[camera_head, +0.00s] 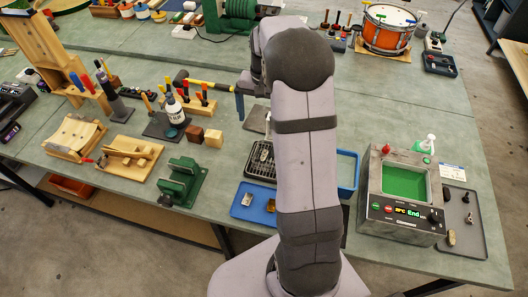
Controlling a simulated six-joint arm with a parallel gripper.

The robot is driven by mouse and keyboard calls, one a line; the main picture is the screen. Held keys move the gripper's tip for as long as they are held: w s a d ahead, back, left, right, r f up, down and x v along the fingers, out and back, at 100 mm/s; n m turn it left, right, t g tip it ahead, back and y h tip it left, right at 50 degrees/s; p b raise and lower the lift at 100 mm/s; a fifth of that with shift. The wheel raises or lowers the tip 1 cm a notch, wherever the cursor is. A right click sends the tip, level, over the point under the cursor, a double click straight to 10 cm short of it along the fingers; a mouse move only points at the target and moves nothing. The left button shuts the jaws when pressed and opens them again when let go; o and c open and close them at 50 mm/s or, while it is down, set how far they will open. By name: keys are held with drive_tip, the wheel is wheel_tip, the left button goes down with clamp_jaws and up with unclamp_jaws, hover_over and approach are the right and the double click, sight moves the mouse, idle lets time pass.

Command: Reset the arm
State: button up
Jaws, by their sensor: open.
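My arm rises from the bottom middle of the head view and reaches away over the bench (120,205). Its upper links hide part of the bench behind them. My gripper (242,98) shows only partly, at the left of the arm's far end, pointing down. It is open, and I see nothing held in it. A hammer with a yellow and black handle (207,84) lies just left of it in the picture; I cannot tell whether they touch.
A machine with a green basin (403,183) stands right of my arm. A green vise (180,182), a blue tray (254,203) and a white bottle (174,109) are on the left. An orange drum (387,29) stands at the back right. Bare bench shows at the right middle.

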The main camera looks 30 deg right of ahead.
drive_tip(key=shift+r+p, duration=1.8)
drive_tip(key=shift+r, duration=0.85)
drive_tip(key=s+a+f+n+g, duration=0.1)
drive_tip(key=s+a+f+n, duration=0.4)
drive_tip(key=s+f, duration=0.45)
drive_tip(key=s+a+n+t+b, duration=0.1)
drive_tip(key=s+a+n+b, duration=0.3)
drive_tip(key=s+a, duration=0.7)
drive_tip(key=shift+a+r+b, duration=0.2)
drive_tip(key=shift+r+b, duration=0.2)
drive_tip(key=shift+b, duration=0.95)
